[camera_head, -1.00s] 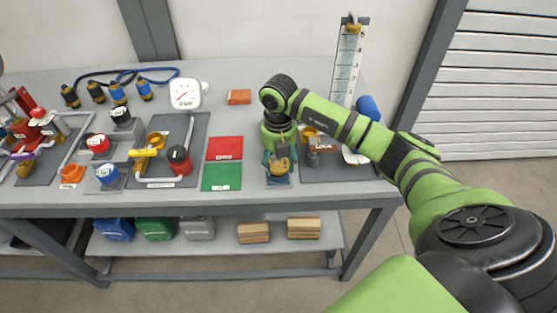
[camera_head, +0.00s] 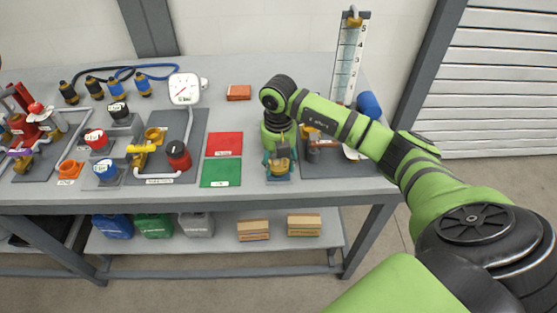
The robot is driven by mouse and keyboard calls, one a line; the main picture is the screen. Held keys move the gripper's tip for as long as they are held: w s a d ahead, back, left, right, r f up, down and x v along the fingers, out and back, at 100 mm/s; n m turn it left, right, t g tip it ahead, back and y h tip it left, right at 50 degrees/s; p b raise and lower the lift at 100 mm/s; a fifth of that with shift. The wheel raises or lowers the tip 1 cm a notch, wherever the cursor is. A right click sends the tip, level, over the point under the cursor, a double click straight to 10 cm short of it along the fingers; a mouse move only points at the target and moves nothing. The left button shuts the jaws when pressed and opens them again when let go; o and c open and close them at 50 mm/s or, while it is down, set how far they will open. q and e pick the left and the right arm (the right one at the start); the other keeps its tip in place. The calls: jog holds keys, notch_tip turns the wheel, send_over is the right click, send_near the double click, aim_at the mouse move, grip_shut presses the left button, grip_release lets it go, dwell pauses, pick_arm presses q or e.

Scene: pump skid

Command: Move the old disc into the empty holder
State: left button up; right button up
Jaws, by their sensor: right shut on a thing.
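My right gripper (camera_head: 280,162) points down at the front of the table, just right of the green mat. Its fingers are shut on a small brass-coloured piece, which looks like the old disc (camera_head: 281,166). A small blue-grey block (camera_head: 279,179), which may be the holder, shows directly below the piece. I cannot tell whether the piece touches it or sits in it, as the gripper hides much of both. My left gripper is out of view.
A red mat (camera_head: 224,145) and a green mat (camera_head: 221,174) lie bare to the left. The pump board (camera_head: 195,135) with valves stands further left. A dark board (camera_head: 345,170) with fittings is on the right, partly under my arm. A tall gauge (camera_head: 350,60) stands behind.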

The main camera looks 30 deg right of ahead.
jog(key=o, duration=1.4)
jog(key=shift+c, duration=0.2)
notch_tip(320, 180, up, 12)
jog(key=shift+r, duration=0.1)
